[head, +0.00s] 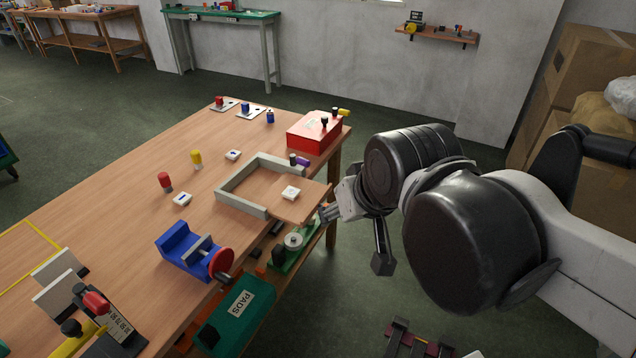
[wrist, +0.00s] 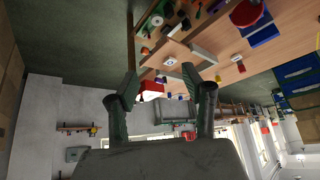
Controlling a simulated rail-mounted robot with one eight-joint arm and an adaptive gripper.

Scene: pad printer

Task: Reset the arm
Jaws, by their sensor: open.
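My gripper (wrist: 160,76) shows in the wrist view with its two dark fingers spread apart and nothing between them. In the head view my arm reaches in from the right, and its end is beside the right edge of the wooden workbench (head: 130,190). The gripper is partly hidden there by my own dark, rounded joints. In the wrist view the bench appears upside down at the top, beyond the fingertips.
A green PADS box (head: 236,315) is below the bench edge. Cardboard boxes (head: 585,75) stand at right.

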